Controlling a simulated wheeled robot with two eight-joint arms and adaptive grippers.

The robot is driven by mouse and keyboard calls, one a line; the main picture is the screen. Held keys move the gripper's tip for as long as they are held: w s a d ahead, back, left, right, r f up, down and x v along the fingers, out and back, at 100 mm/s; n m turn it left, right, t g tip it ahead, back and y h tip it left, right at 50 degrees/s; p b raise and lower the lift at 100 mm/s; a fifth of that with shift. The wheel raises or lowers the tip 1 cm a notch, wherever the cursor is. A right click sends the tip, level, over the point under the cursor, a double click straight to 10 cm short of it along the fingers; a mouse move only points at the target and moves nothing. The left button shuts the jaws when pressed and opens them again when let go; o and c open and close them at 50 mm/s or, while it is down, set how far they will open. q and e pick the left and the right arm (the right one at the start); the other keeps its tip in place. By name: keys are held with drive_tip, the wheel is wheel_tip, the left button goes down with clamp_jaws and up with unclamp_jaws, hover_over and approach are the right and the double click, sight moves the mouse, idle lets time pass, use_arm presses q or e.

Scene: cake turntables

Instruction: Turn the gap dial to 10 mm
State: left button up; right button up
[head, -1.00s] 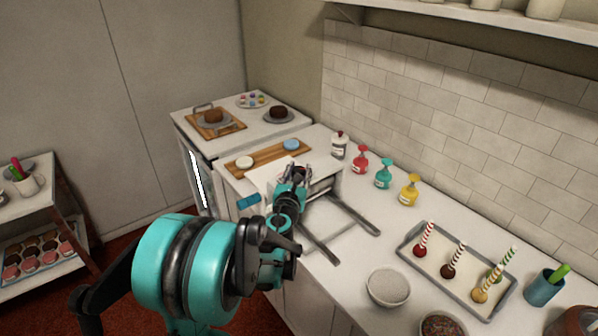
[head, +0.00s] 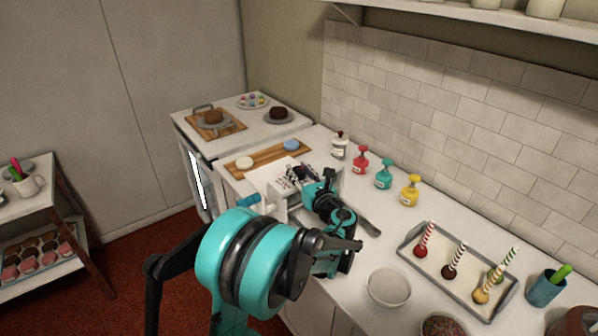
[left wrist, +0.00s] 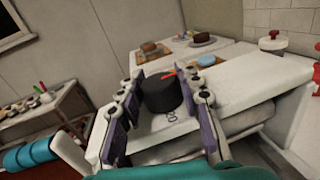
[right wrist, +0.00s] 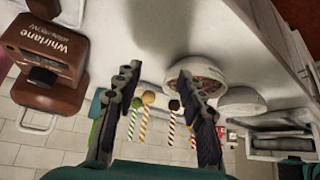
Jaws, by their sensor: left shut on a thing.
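The gap dial (left wrist: 162,93) is a black round knob with a red pointer on the white top of the sheeter (left wrist: 225,88). In the left wrist view it sits between the two fingers of my left gripper (head: 299,178), which are shut on its sides. The red pointer points to the upper right in that view. In the head view my gripper and wrist hide the dial. My right gripper (right wrist: 158,75) is open and empty in the right wrist view.
A wooden board (head: 267,157) with two discs lies behind the sheeter. Red, teal and yellow bottles (head: 412,190) stand to its right. A tray (head: 408,246) of striped sticks and a white bowl (head: 389,287) are at the front right. A brown machine (right wrist: 45,50) shows in the right wrist view.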

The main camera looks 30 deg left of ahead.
idle(0.4)
use_arm(q)
drive_tip(key=o, duration=1.2)
drive_tip(key=shift+d, duration=0.1)
drive_tip(key=v, duration=1.1)
drive_tip(key=shift+s+d, duration=0.15)
drive_tip(key=shift+d, duration=0.25)
